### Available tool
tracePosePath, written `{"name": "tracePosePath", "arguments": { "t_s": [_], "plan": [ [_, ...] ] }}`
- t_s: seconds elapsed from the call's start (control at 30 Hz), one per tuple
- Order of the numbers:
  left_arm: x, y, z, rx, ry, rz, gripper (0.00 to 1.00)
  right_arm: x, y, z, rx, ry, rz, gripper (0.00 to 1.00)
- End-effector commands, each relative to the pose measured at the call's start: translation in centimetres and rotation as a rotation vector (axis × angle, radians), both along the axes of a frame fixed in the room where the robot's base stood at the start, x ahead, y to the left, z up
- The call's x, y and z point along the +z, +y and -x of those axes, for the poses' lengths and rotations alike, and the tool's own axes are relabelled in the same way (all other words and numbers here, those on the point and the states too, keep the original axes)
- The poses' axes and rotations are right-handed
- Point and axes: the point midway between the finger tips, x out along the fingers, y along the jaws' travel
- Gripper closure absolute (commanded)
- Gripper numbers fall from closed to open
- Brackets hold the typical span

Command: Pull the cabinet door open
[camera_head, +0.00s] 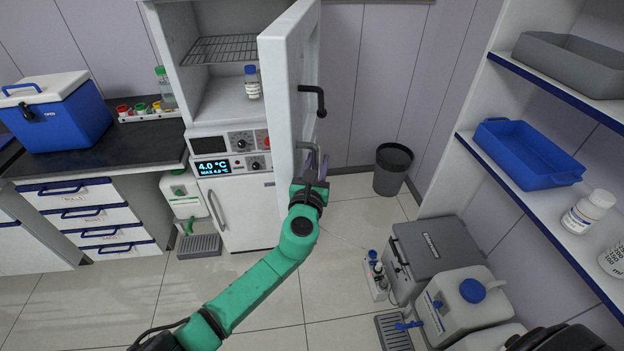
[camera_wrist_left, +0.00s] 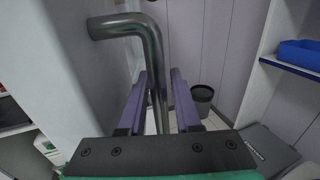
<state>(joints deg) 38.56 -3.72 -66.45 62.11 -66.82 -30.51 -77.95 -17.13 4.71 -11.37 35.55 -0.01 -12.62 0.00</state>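The white cabinet door (camera_head: 288,75) is swung out from the cabinet (camera_head: 218,18), showing the interior with a wire shelf. A dark hooked handle (camera_head: 321,98) sits on its outer face, with a second bent bar below it at my left gripper (camera_head: 312,163). In the left wrist view this metal handle bar (camera_wrist_left: 157,65) bends down and runs between the two purple fingers of my left gripper (camera_wrist_left: 160,85). The fingers stand apart around the bar, with narrow gaps showing on both sides. My right gripper is not in view.
A blue-capped bottle (camera_head: 252,82) stands inside the cabinet. A dark bin (camera_head: 392,169) is on the floor behind the door. A grey case (camera_head: 438,252) and white canisters stand at right below shelves (camera_head: 520,160).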

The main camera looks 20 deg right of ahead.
Motion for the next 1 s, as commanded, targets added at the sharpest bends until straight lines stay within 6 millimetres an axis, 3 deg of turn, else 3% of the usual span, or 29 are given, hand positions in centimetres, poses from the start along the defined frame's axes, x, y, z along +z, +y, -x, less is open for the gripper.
{"name": "tracePosePath", "arguments": {
  "t_s": [0.3, 0.6, 0.73, 0.97, 1.0],
  "plan": [
    [-0.1, 2.5, 4.7, -0.001, 0.005, 0.001, 0.68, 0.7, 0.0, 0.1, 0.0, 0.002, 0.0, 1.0],
    [-0.3, 5.6, 10.6, 0.0, 0.002, 0.0, 0.68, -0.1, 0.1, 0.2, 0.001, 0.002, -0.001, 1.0],
    [-0.1, 6.2, 11.9, 0.0, 0.001, 0.0, 0.68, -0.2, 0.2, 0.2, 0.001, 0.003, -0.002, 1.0],
    [0.1, 6.3, 12.0, 0.0, 0.0, 0.0, 0.68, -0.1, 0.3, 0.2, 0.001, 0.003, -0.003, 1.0],
    [0.0, 6.3, 12.0, 0.001, 0.001, 0.0, 0.79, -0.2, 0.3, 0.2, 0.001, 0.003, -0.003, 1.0]
  ]
}}
